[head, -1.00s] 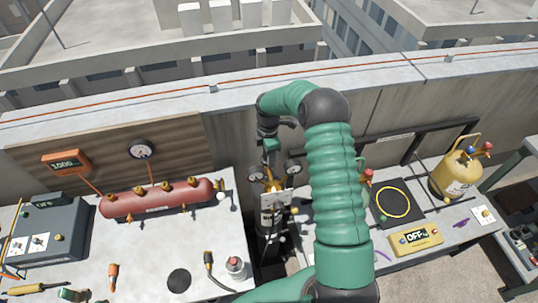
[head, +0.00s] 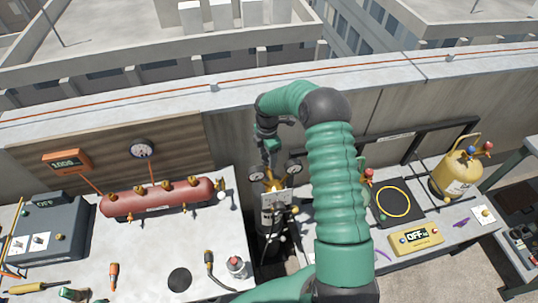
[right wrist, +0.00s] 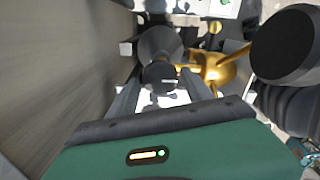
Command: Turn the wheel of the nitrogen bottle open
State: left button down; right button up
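The nitrogen bottle (head: 267,235) appears to be the dark cylinder standing in the gap between the two tables. It has a brass valve (head: 272,184) and two round gauges on top. My right gripper (head: 269,160) points down at the valve from above, partly hidden behind my own arm. In the right wrist view, the brass valve body (right wrist: 222,66) lies just right of the fingers. A dark, round knob-like part (right wrist: 160,76), perhaps the wheel, shows between the two grey fingertips. I cannot tell whether they press on it. My left gripper is out of view.
The right table holds a yellow bottle (head: 457,175), a black pad (head: 397,201) and a yellow meter (head: 416,238). A concrete wall (head: 231,145) stands close behind the bottle.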

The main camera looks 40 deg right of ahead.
aim_at(267, 156)
jog(key=shift+o, duration=0.5)
jog(key=shift+r, duration=0.1)
jog(key=shift+d+r, duration=0.15)
jog(key=shift+r, duration=0.1)
notch_tip(267, 156, up, 16)
jog(key=b, duration=0.3)
jog(key=shift+w, duration=0.15)
